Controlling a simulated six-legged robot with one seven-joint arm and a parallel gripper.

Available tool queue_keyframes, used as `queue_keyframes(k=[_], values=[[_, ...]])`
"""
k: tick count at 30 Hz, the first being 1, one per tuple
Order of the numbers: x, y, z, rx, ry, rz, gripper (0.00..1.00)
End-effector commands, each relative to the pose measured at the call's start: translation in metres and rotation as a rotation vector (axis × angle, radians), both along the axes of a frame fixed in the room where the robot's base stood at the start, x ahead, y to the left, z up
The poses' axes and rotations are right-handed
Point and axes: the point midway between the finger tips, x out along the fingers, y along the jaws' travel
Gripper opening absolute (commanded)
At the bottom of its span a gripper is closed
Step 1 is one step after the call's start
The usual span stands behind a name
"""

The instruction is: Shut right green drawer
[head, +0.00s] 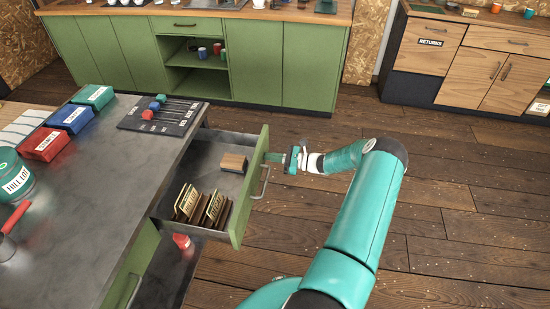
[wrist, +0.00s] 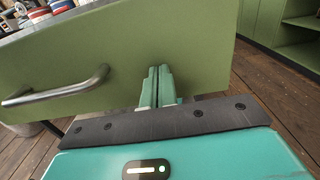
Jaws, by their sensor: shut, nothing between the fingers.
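The right green drawer (head: 253,192) is pulled well out of the metal-topped counter in the head view. A wooden block and several small framed signs lie inside it. Its green front also fills much of the wrist view (wrist: 110,55), with the metal bar handle (wrist: 55,88) at the left. My gripper (head: 268,157) is shut and empty at the outer face of the drawer front, near its far end, beyond the handle. In the wrist view the closed fingers (wrist: 158,75) point at the green panel. I cannot tell whether the tips touch it.
The counter top (head: 90,190) holds red, blue and green boxes, a green tin and a dark rack. A green cabinet (head: 255,62) and a wooden cabinet (head: 490,70) stand at the back. The plank floor (head: 450,215) to the right is clear.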

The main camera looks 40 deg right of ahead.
Motion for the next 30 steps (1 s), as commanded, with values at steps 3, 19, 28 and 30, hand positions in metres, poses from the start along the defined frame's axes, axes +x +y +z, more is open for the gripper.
queue_keyframes(k=[3, 19, 28, 30], values=[[0.015, 0.013, 0.000, 0.001, -0.002, 0.005, 0.00], [0.124, 0.098, 0.000, 0.002, -0.001, 0.006, 0.00], [0.180, 0.140, 0.000, 0.001, -0.001, 0.003, 0.00], [0.189, 0.147, 0.000, 0.001, 0.000, 0.003, 0.00]])
